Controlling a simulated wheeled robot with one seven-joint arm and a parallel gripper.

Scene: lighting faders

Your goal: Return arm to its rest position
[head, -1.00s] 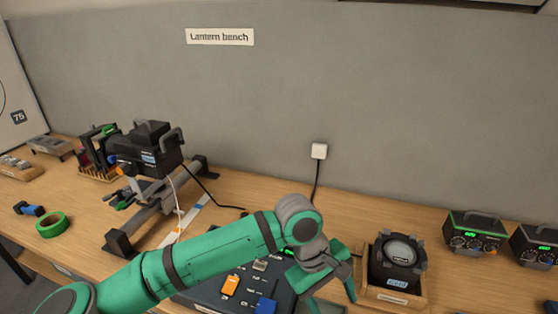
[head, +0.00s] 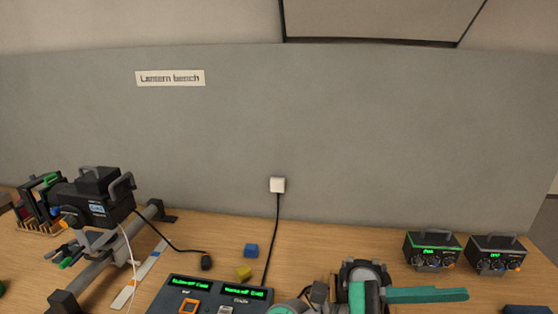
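My green and grey arm shows at the bottom edge of the head view, right of centre. My gripper (head: 420,296) appears there as green parts, one long green piece pointing right over the bench. The rest of the arm is below the frame. I cannot make out two separate fingertips, so its opening is unclear. No object shows in the gripper.
A fader console (head: 210,292) with two green displays stands left of my arm. A blue block (head: 251,250) and a yellow block (head: 243,272) lie behind it. A lantern (head: 98,200) stands on a rail at left. Two dimmer boxes (head: 432,250) (head: 497,254) stand at right.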

